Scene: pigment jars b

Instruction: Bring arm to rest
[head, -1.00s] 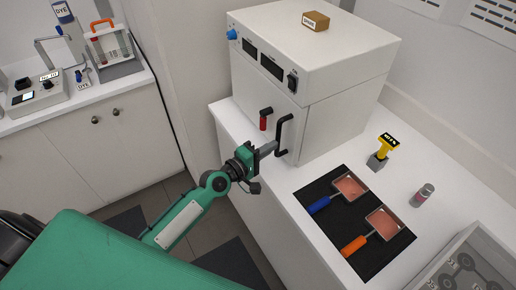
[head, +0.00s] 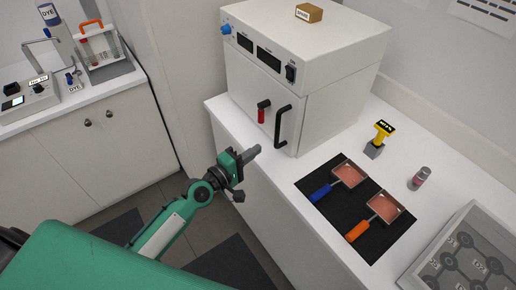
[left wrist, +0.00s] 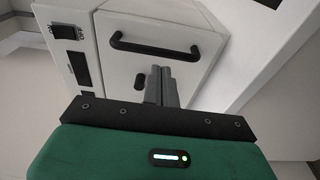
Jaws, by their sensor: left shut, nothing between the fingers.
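My left gripper (head: 254,152) is shut and empty, held in the air just off the counter's front edge in the head view. In the left wrist view its closed fingers (left wrist: 161,80) point toward the white oven. The white oven (head: 318,105) stands on the counter with its door shut. Its black door handle (head: 283,126) is clear of my fingers, and it also shows in the left wrist view (left wrist: 155,48). A red-tipped latch (head: 262,112) sits beside the handle. My right gripper is in neither view.
On the counter (head: 330,228), a black mat (head: 337,219) holds a blue-handled pan (head: 347,174) and an orange-handled pan (head: 384,207). Open floor lies left of the counter.

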